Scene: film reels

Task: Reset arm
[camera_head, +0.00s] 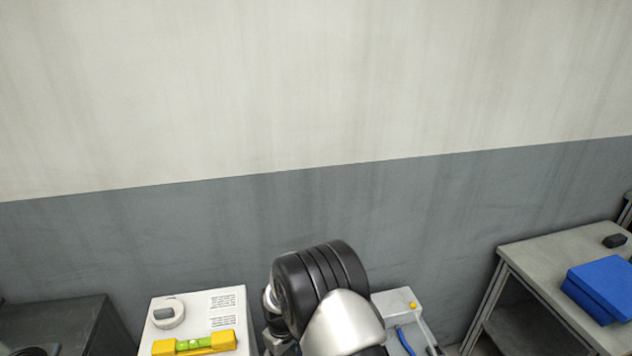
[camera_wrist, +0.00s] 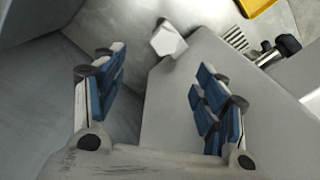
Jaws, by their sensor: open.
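My gripper (camera_wrist: 160,88) is open in the wrist view, its two blue-padded fingers well apart. Nothing is held between them; plain grey surfaces show behind the gap. A small white angular piece (camera_wrist: 168,40) shows beyond the fingertips, apart from them. In the head view my arm rises at the bottom centre, in front of the benches, and my gripper cannot be made out there.
A white-topped stand (camera_head: 197,340) at lower left holds a yellow spirit level (camera_head: 195,343) and a round white item (camera_head: 169,314). A grey bench (camera_head: 545,255) at right carries a blue box (camera_head: 603,285) and a small black object (camera_head: 615,241). The wall above is bare.

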